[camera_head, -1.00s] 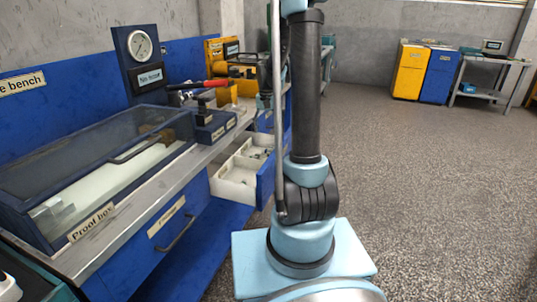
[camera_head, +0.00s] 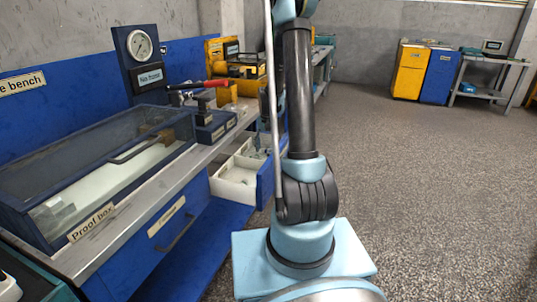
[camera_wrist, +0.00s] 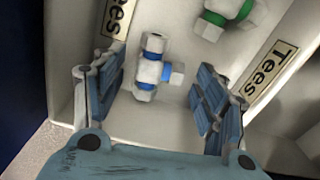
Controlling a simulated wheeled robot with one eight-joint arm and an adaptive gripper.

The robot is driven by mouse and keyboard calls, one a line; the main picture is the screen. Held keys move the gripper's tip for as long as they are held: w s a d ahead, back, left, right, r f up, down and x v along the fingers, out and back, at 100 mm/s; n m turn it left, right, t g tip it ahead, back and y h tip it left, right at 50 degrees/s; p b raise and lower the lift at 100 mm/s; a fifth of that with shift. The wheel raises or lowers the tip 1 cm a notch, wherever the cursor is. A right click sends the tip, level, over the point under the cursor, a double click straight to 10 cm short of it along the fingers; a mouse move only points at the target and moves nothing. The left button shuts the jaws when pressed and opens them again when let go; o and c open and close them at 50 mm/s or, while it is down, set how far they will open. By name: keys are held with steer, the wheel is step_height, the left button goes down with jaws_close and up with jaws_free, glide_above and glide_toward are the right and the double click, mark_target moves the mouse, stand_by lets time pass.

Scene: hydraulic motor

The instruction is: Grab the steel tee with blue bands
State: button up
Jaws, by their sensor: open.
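The steel tee with blue bands (camera_wrist: 150,70) lies on the white floor of a drawer compartment in the wrist view. Its blue bands show on its three arms. My gripper (camera_wrist: 160,92) is open and empty, with one finger to the left of the tee and the other to its right. The fingers appear apart from the tee. In the head view the open drawer (camera_head: 236,173) shows at the bench, but the tee cannot be made out there, and my gripper is not clearly visible there.
The proof box (camera_head: 100,170) and a red-handled clamp (camera_head: 205,105) stand on the bench. The floor at right is clear.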

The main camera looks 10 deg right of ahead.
steer(key=shift+f, duration=0.4)
steer(key=c, duration=1.3)
steer(key=shift+o, duration=0.2)
steer(key=shift+r, duration=0.1)
